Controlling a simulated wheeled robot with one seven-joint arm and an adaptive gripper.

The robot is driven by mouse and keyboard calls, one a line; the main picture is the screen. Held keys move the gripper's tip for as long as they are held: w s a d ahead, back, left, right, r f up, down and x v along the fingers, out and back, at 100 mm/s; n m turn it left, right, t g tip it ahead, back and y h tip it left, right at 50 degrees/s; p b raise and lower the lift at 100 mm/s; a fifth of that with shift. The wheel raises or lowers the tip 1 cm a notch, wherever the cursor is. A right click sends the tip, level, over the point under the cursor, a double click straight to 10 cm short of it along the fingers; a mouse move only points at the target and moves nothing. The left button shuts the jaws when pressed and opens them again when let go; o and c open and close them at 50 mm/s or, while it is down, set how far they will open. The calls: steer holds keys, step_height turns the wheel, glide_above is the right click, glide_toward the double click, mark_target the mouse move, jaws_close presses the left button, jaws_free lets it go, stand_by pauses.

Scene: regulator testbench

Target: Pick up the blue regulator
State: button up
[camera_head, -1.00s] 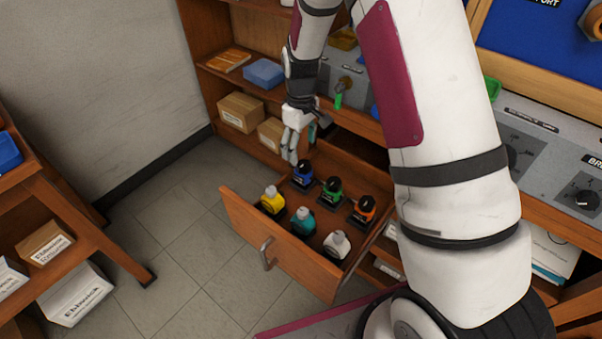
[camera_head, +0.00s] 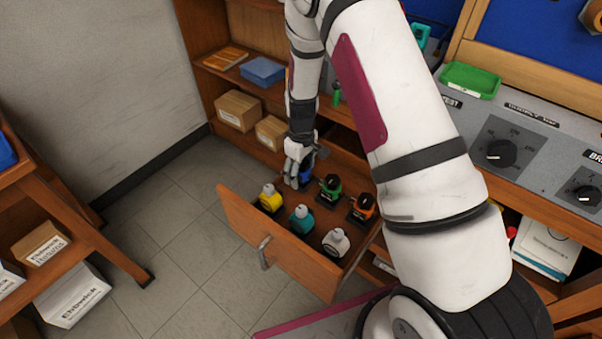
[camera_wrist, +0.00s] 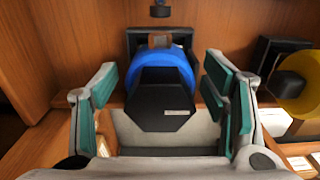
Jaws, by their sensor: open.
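The blue regulator (camera_wrist: 155,85), with a blue rounded body and a black block, sits in the open wooden drawer (camera_head: 285,262). In the head view, my gripper (camera_head: 297,176) is down at the drawer's back left corner and hides most of the blue regulator. In the wrist view, my gripper (camera_wrist: 167,105) is open, with one teal-padded finger on each side of the blue regulator. Gaps show between the pads and the regulator, so it is not gripped.
Yellow (camera_head: 269,198), teal (camera_head: 302,220), white (camera_head: 336,242), green (camera_head: 330,188) and orange (camera_head: 362,207) regulators stand close by in the drawer. The yellow one also shows at the right of the wrist view (camera_wrist: 292,92). Shelves with boxes (camera_head: 239,112) stand behind.

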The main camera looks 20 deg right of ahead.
steer(key=shift+r, duration=0.1)
jaws_close()
